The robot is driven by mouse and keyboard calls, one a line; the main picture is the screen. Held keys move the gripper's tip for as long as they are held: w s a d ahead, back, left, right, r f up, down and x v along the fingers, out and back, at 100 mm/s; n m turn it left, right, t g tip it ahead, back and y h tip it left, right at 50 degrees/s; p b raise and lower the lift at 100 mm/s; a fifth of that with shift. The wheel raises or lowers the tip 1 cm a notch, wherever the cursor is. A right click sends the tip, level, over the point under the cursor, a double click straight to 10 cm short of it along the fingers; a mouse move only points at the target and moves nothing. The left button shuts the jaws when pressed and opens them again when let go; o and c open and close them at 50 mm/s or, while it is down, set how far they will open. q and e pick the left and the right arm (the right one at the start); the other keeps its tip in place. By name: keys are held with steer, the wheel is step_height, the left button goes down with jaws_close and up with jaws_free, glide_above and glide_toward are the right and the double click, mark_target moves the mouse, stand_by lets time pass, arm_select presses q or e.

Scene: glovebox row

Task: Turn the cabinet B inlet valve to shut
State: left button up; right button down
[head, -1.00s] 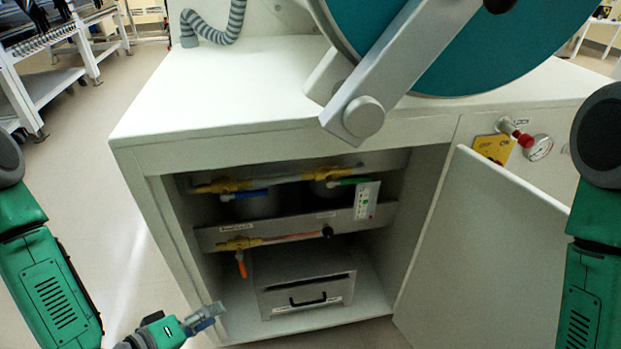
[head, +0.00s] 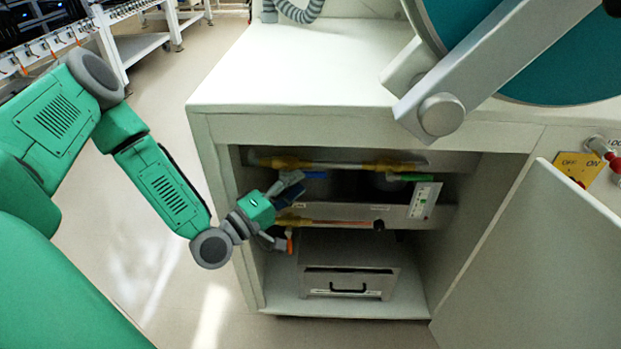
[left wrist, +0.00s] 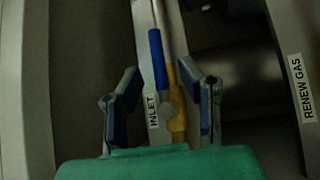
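The inlet valve shows in the left wrist view as a yellow body (left wrist: 177,115) with a blue lever (left wrist: 158,58), beside a label reading INLET (left wrist: 152,110). The lever lies roughly along the pipe. My left gripper (left wrist: 163,92) is open, one finger on each side of the valve, with gaps and no clear contact. In the head view my left gripper (head: 284,212) reaches into the open cabinet (head: 221,172) and partly hides the valves. A blue lever (head: 316,175) shows just beyond its upper finger. My right gripper is out of view.
A green lever (head: 408,177) sits right of the blue one. An orange lever (head: 290,240) hangs below, close to the gripper. A drawer box (head: 348,283) stands on the cabinet floor. The open door (head: 530,265) is at the right. A RENEW GAS label (left wrist: 302,88) shows too.

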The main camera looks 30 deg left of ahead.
mark_target(310, 175)
arm_select(q)
steer(key=shift+b+x, duration=0.35)
steer(key=shift+x, duration=1.7)
jaws_close()
